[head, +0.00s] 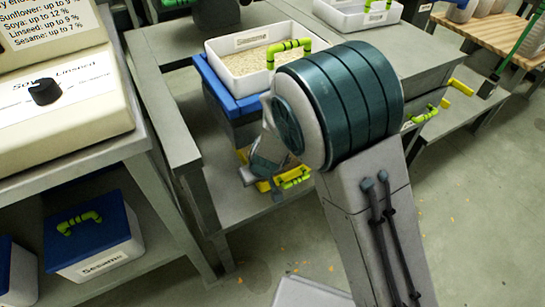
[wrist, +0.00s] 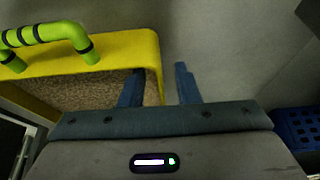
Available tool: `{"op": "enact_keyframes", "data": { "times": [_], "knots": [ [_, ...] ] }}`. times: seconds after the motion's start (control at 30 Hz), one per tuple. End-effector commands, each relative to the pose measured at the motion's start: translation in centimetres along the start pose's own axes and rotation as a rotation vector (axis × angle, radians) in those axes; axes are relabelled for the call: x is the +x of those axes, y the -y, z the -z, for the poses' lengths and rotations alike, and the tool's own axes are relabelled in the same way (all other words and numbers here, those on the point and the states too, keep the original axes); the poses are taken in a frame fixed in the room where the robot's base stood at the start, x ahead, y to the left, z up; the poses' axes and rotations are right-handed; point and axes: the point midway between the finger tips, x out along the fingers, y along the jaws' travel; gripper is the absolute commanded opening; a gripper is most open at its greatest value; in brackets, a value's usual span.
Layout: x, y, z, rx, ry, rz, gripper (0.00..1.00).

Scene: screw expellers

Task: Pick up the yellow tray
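The yellow tray shows in the wrist view (wrist: 115,48) at the left, with a green handle (wrist: 45,35) on its far side and brown grainy contents inside. In the head view the yellow tray (head: 263,186) shows only in part, low under the bench, mostly hidden by my arm and gripper. My gripper (wrist: 158,88) is open. Its left finger is over the tray's inside and its right finger is outside, with the tray's right wall between them. No clear contact shows. In the head view my gripper (head: 267,168) is beside the tray.
A white tray of grain (head: 236,62) sits on a blue container (head: 216,88) above. Another yellow tray (head: 446,102) lies on the right. A Sesame box (head: 105,262) stands on the left lower shelf. A blue crate (wrist: 298,128) is right in the wrist view.

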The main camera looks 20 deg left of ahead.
Motion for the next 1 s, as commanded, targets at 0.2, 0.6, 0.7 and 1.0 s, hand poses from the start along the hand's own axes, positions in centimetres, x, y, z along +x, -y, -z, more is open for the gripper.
{"op": "enact_keyframes", "data": {
  "times": [0.2, 0.6, 0.7, 1.0],
  "knots": [
    [2.01, -0.11, -0.04, 0.002, 0.000, -0.001, 0.29],
    [1.87, -0.15, -0.03, 0.003, 0.000, -0.001, 0.00],
    [1.86, -0.16, -0.03, 0.003, 0.000, -0.001, 0.00],
    [1.86, -0.16, -0.03, 0.003, 0.000, -0.001, 0.00]
  ]
}}
